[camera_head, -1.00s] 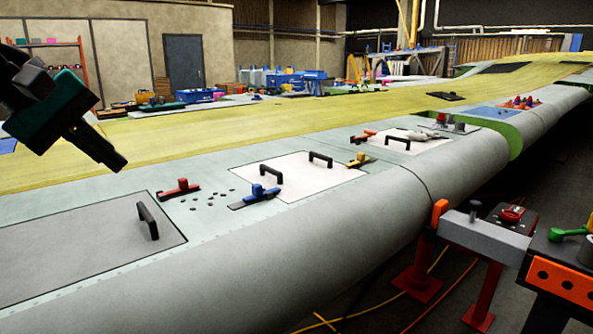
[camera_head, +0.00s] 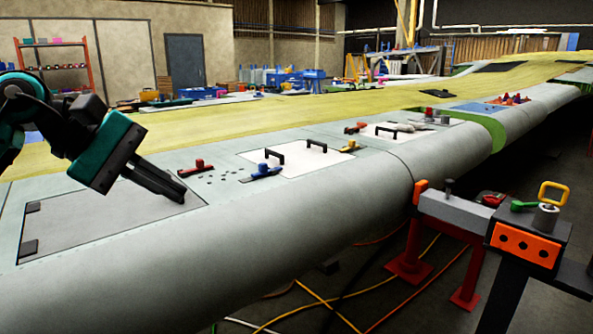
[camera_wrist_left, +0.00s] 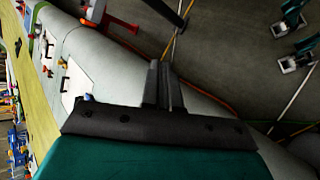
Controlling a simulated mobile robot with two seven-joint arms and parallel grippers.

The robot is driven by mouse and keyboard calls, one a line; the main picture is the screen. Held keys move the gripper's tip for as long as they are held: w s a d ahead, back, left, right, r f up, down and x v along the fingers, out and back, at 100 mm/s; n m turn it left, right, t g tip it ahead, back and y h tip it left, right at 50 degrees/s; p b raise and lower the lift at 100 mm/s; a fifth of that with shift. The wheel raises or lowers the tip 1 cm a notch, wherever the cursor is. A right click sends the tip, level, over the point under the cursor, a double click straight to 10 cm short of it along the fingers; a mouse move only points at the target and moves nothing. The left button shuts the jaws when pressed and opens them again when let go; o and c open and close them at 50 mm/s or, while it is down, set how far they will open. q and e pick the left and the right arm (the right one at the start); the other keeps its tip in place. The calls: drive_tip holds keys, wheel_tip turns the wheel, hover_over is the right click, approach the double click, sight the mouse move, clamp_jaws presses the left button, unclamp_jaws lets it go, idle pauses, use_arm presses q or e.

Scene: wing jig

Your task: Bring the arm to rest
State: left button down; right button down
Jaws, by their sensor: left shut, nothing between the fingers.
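My left arm comes in from the left in the head view. My left gripper (camera_head: 180,193) has a teal body and dark fingers, which are closed together and empty. It points down and right, in front of the grey panel (camera_head: 95,225) on the wing. In the left wrist view the two dark fingers (camera_wrist_left: 163,85) lie side by side with nothing between them. I cannot tell the exact gap between the fingertips and the wing skin. My right gripper does not show.
The pale wing (camera_head: 330,200) runs away to the far right. A white panel with black handles (camera_head: 295,165), a red clamp (camera_head: 196,166) and a blue clamp (camera_head: 266,172) lie on it. An orange-ended stand (camera_head: 525,245) is at right. Cables (camera_head: 300,295) cross the floor.

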use_arm(q)
drive_tip(key=s+d+f+n+t+h, duration=0.2)
drive_tip(key=d+f+n+h, duration=0.7)
drive_tip(key=n, duration=0.7)
drive_tip(key=s+a+f+n+t+y, duration=0.15)
drive_tip(key=f+n+t+y, duration=0.25)
drive_tip(key=f+n, duration=0.5)
drive_tip(key=a+f+n+t+y, duration=0.3)
drive_tip(key=f+n+t+y, duration=0.15)
drive_tip(key=n, duration=0.95)
drive_tip(key=s+a+f+n+t+y, duration=0.15)
drive_tip(key=f+n+t+y, duration=0.25)
drive_tip(key=f+n, duration=0.5)
drive_tip(key=s+a+f+n+g+y, duration=0.2)
drive_tip(key=s+f+n+g+y, duration=0.2)
drive_tip(key=s+f+n, duration=0.8)
drive_tip(key=f+g, duration=0.1)
drive_tip(key=g, duration=0.1)
drive_tip(key=shift+s+a+f+g, duration=0.3)
drive_tip(key=shift+a+f+g, duration=0.05)
drive_tip(key=shift+a+f, duration=0.05)
